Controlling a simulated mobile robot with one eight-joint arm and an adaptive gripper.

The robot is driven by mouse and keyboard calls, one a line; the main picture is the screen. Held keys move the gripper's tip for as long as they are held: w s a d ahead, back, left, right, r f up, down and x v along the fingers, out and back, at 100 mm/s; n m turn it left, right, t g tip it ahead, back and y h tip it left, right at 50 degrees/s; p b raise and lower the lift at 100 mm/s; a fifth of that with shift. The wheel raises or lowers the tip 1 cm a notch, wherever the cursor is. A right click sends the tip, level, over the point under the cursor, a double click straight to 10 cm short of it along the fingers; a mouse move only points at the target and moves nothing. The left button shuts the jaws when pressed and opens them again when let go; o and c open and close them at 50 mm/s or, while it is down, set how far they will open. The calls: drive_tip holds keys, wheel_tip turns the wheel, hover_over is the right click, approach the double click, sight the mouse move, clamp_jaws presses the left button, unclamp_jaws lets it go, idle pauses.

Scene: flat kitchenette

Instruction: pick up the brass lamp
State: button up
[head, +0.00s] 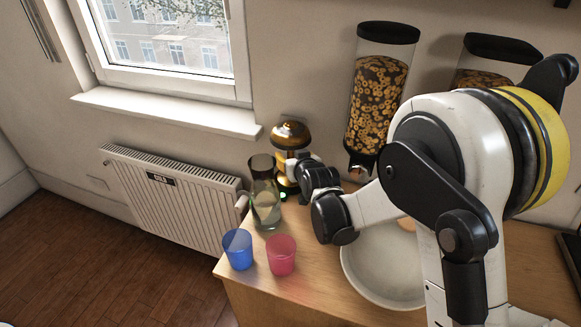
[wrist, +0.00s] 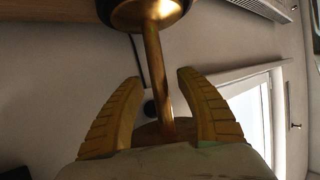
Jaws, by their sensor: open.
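The brass lamp (head: 289,134) stands at the back left of the wooden counter, with a rounded, shiny brass top. In the wrist view its thin brass stem (wrist: 157,68) runs between the two yellow ridged fingers of my gripper (wrist: 160,82). The fingers are open, one on each side of the stem, with a visible gap on both sides. A dark and brass round part of the lamp shows at the top edge of the wrist view. In the head view my wrist is right beside the lamp and hides part of its middle; the fingers are hard to make out there.
A clear glass carafe (head: 266,207) stands just in front of the lamp. A blue cup (head: 238,250) and a pink cup (head: 281,256) are near the counter's front left edge. A white bowl (head: 385,285) sits under my arm. Cereal dispensers (head: 378,95) stand behind.

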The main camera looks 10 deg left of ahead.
drive_tip(key=shift+r, duration=0.1)
clamp_jaws()
